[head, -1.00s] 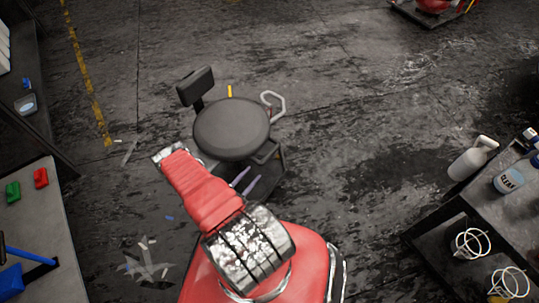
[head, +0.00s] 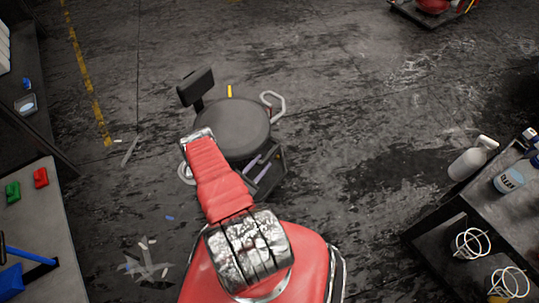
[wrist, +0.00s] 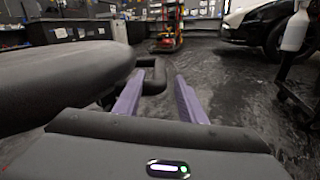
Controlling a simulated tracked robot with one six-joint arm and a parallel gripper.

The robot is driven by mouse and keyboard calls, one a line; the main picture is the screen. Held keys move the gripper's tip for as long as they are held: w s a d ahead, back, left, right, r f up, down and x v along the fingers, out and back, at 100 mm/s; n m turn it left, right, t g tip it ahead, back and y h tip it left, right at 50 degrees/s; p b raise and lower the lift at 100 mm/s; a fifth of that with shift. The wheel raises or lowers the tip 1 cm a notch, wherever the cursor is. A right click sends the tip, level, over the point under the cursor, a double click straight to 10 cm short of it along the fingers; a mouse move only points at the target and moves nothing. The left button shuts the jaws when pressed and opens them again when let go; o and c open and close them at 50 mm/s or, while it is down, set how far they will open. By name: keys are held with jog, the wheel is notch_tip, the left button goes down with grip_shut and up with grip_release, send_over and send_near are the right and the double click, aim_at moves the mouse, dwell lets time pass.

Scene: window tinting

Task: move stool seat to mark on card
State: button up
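The stool's round dark seat (head: 232,127) is in the middle of the head view, with a black backrest pad (head: 196,86) at its upper left. A small yellow strip (head: 230,90) stands just beyond the seat's rim; I cannot tell whether it is the mark. No card can be made out. My gripper (head: 259,167), with pale purple fingers, is at the seat's near right side. In the wrist view my gripper (wrist: 158,95) is open and empty. The seat (wrist: 60,80) fills the left there, and a dark bent bar (wrist: 153,74) lies beyond the left finger.
A bench with red and green blocks (head: 40,178) is at left. A cart with a spray bottle (head: 473,158) is at right. A red item on a low trolley (head: 433,6) is far back. Open floor lies right of the stool; scraps (head: 150,265) lie at lower left.

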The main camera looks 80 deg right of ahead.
aim_at(269, 156)
jog(key=shift+x, duration=3.05)
grip_shut()
